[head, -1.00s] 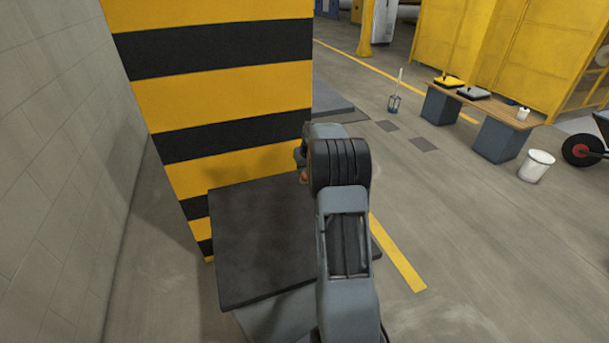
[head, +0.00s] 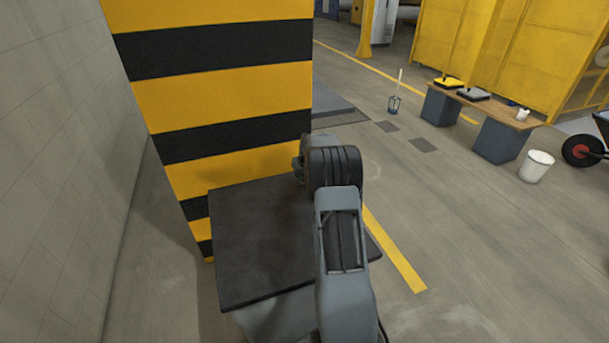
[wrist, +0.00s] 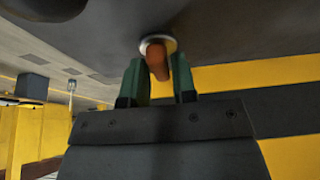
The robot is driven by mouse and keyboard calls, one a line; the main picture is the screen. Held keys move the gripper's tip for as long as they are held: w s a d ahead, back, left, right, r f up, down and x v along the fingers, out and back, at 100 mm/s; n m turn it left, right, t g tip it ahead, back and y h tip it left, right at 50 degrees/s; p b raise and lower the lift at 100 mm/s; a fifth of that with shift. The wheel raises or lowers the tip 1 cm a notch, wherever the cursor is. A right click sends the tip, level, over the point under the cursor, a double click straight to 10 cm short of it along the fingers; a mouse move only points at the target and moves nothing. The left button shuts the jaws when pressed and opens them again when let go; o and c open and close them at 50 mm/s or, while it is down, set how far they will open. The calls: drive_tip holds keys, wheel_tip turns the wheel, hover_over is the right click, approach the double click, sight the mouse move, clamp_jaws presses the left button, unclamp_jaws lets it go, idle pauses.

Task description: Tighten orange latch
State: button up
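The orange latch (wrist: 157,64) shows at the top middle of the wrist view, on a round pale mount (wrist: 158,42) against a dark surface. My gripper (wrist: 158,88) has its two green fingers apart, one on each side of the latch. The latch lies close to the right finger, but I cannot tell whether either finger presses on it. In the head view the latch and my fingertips are hidden behind my own arm.
A dark flat panel (head: 255,270) lies beside my arm, in front of a yellow and black striped block (head: 215,95). A grey wall (head: 60,150) closes the left side. The floor to the right is open, with a bench (head: 495,112) and a white bucket (head: 537,166) farther off.

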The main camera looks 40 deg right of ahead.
clamp_jaws()
drive_tip(key=shift+m, duration=0.5)
drive_tip(key=m+h, duration=0.1)
drive_tip(key=m, duration=0.2)
drive_tip(key=shift+w+a+g, duration=0.1)
drive_tip(key=shift+a+g, duration=0.05)
drive_tip(key=shift+g, duration=0.25)
drive_tip(key=m+b, duration=0.1)
drive_tip(key=m, duration=0.1)
drive_tip(key=m+g+h+b, duration=0.1)
drive_tip(key=m, duration=0.1)
drive_tip(key=shift+w+f+m+h, duration=0.1)
drive_tip(key=shift+f+m+h, duration=0.05)
drive_tip(key=shift+m+h, duration=0.15)
drive_tip(key=m+g, duration=0.1)
drive_tip(key=m, duration=0.3)
drive_tip(key=shift+w+a+g+h+b, duration=0.1)
drive_tip(key=shift+g+h+b, duration=0.3)
drive_tip(key=shift+w+m+g+p, duration=0.1)
drive_tip(key=shift+m+g+p, duration=0.5)
drive_tip(key=shift+m, duration=1.6)
drive_tip(key=shift+m+g, duration=0.3)
